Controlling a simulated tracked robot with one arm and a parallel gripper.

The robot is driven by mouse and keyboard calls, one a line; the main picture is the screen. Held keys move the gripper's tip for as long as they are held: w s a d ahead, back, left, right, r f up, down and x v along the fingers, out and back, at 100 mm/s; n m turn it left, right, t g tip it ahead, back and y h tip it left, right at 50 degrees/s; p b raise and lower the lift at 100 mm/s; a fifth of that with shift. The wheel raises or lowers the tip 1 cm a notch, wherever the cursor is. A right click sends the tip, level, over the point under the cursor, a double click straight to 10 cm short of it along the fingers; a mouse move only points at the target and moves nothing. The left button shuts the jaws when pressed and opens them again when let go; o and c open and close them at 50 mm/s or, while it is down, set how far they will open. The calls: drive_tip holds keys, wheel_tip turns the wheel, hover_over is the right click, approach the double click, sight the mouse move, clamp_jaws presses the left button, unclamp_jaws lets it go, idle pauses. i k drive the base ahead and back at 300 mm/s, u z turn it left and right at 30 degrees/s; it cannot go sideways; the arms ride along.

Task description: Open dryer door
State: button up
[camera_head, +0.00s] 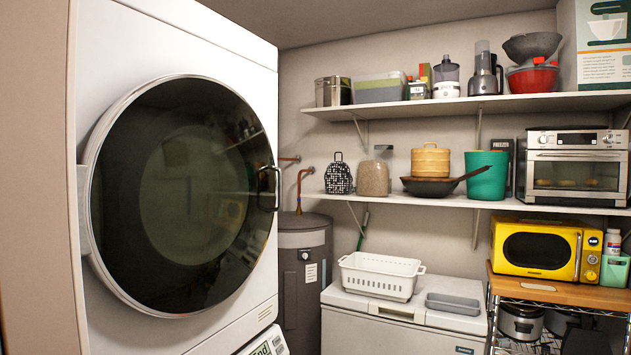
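The dryer (245,45) is the white upper unit of the stack and fills the left of the view. Its round dark glass door (185,200) is shut, with a silver rim. A dark door handle (268,188) stands out at the door's right edge. The hinge side (84,210) is at the left edge of the door. My gripper is not in view, so its state and its place relative to the handle do not show.
A control panel (265,345) shows below the dryer. A grey water heater (305,265) stands behind, right of the dryer. A white chest freezer (400,325) bears a white basket (380,276). Two loaded wall shelves (450,107) and a yellow microwave (537,250) are at the right.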

sight(176, 181)
drive_tip(key=z, duration=0.15)
drive_tip(key=i, duration=1.35)
drive_tip(key=z, duration=0.15)
